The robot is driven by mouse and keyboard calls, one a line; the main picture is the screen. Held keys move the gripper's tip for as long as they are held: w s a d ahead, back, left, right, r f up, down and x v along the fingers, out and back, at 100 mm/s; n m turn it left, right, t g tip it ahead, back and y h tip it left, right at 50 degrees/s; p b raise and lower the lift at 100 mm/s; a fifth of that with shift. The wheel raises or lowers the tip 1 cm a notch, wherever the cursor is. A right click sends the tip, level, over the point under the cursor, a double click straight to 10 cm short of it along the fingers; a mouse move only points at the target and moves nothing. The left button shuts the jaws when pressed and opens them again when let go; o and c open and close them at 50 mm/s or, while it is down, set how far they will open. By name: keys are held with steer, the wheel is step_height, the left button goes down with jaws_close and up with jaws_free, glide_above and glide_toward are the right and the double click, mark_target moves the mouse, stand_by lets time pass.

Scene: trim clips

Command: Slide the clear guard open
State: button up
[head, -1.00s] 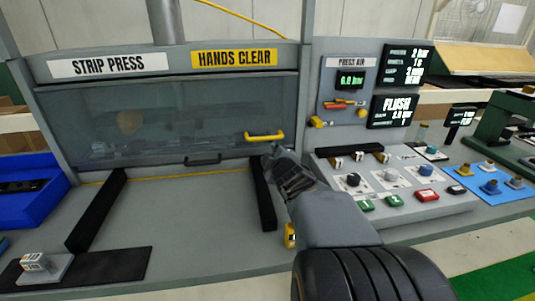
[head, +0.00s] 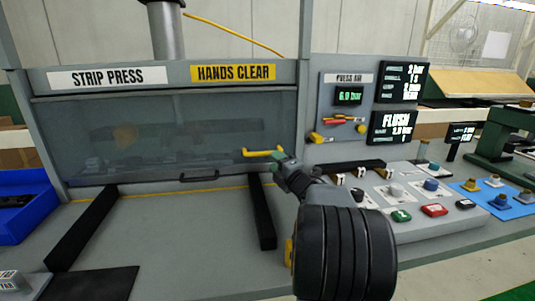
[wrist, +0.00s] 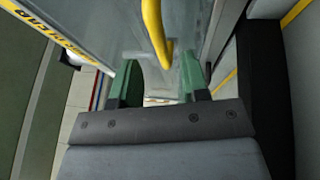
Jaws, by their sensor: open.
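The clear guard (head: 160,135) is a see-through panel across the front of the strip press, down over its opening. A yellow handle (head: 262,153) sits on its right side, and a dark handle (head: 199,177) is at its lower edge. My gripper (head: 283,160) is open at the right end of the yellow handle. In the wrist view the green fingers (wrist: 160,85) are spread apart, and the yellow handle (wrist: 155,30) runs down toward the gap between them. I cannot tell whether they touch it.
Two black rails (head: 262,212) run forward from the press. A control panel with buttons (head: 400,215) and displays (head: 392,127) stands to the right. A blue bin (head: 30,215) is at the left. The bench between the rails is clear.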

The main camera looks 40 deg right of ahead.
mark_target(267, 153)
steer(key=shift+w+d+r, duration=0.1)
steer(key=shift+w+r, duration=0.05)
steer(key=shift+w, duration=0.8)
steer(key=shift+w+r, duration=0.2)
steer(key=shift+w, duration=0.75)
steer(key=shift+w+d+r, duration=0.1)
steer(key=shift+w+r, duration=0.05)
steer(key=shift+w, duration=0.8)
jaws_close()
